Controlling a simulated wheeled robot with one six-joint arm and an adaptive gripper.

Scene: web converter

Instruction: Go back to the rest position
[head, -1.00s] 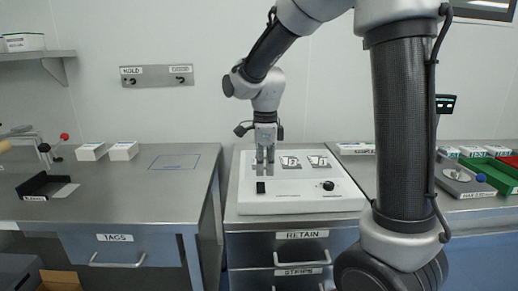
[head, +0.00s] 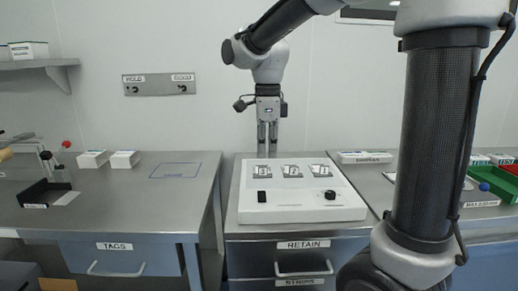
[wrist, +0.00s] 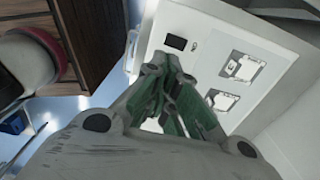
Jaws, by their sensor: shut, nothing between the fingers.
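My gripper (head: 267,141) hangs fingers down just above the back edge of the white control box (head: 300,213) in the head view. Its fingers look close together and hold nothing. In the wrist view the gripper (wrist: 160,68) shows over the white box (wrist: 215,35), with green inner finger parts. The box has a black switch, a row of three square panels and a black knob on its top.
The box stands on a steel cabinet with drawers labelled RETAIN (head: 303,245) and STRIPS. A left bench (head: 130,205) carries two small white boxes and a black tray (head: 45,192). A right bench holds a green tray (head: 490,190). The wall behind is close.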

